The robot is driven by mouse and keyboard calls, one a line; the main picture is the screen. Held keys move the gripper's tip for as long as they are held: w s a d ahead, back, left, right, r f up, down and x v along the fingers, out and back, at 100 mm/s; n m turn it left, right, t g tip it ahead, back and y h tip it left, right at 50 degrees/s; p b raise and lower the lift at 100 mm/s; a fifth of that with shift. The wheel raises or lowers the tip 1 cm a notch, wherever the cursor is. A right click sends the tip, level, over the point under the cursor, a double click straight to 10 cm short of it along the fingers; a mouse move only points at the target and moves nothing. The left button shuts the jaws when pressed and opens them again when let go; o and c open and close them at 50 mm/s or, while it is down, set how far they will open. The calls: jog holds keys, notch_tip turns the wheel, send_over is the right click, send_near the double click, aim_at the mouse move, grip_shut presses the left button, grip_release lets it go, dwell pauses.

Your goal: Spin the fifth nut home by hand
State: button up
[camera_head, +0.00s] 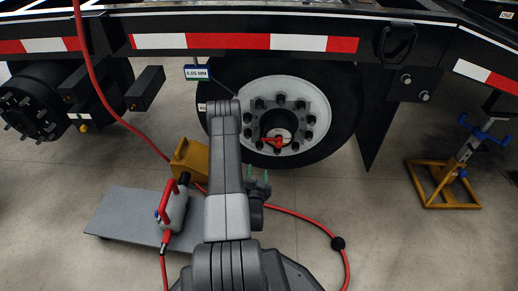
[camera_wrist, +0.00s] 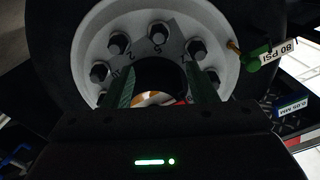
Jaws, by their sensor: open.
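A white wheel (camera_head: 258,103) with a ring of dark nuts stands under the trailer. My gripper (camera_head: 257,178) is low in front of the wheel, partly behind my arm. In the wrist view its two green-lined fingers (camera_wrist: 161,82) stand apart in front of the hub, with no nut visible between them. The lower nuts are hidden there.
A red hose (camera_head: 303,216) curves over the floor beside my arm. A grey platform (camera_head: 118,217) with a red-handled tool (camera_head: 170,208) and a yellow block (camera_head: 188,160) are left. A yellow jack stand (camera_head: 440,190) is right. A tagged valve (camera_wrist: 252,60) is on the wheel.

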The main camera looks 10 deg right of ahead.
aim_at(259, 149)
jog(key=w+d+n+b, duration=0.1)
jog(key=w+n, duration=0.1)
jog(key=w, duration=0.2)
jog(key=w+d+n+b, duration=0.1)
jog(key=w+n, duration=0.2)
jog(key=w, duration=0.2)
jog(key=w+d+n+b, duration=0.2)
jog(key=w, duration=0.2)
jog(key=shift+w, duration=0.15)
jog(key=shift+r, duration=0.1)
jog(key=shift+a, duration=0.1)
jog(key=c, duration=1)
